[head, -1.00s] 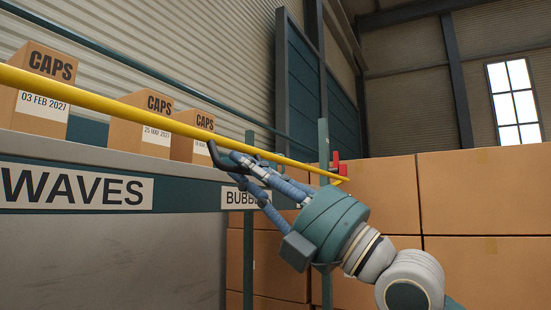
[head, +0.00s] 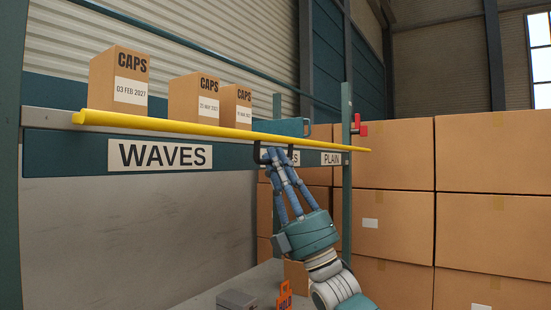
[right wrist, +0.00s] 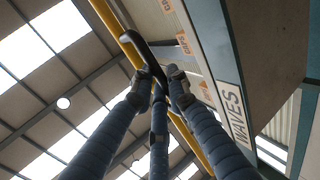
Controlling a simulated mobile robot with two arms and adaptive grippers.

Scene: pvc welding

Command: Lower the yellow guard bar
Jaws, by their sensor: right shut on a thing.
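The yellow guard bar (head: 190,127) runs along the front of the shelf in the head view, just above the WAVES label. A dark handle (head: 258,152) hangs from its underside. My right gripper (head: 275,156) reaches up from below and is shut on this handle. In the right wrist view, the fingers (right wrist: 158,82) close around the black handle (right wrist: 146,52), with the yellow bar (right wrist: 112,22) behind it. The fingers hide part of the handle. My left gripper is not in view.
Three CAPS boxes (head: 119,82) stand on the shelf behind the bar. A red part (head: 359,129) is by the green post (head: 346,190) at the bar's right end. Large cartons (head: 390,205) are stacked at the right. A grey surface (head: 190,301) with small items lies below.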

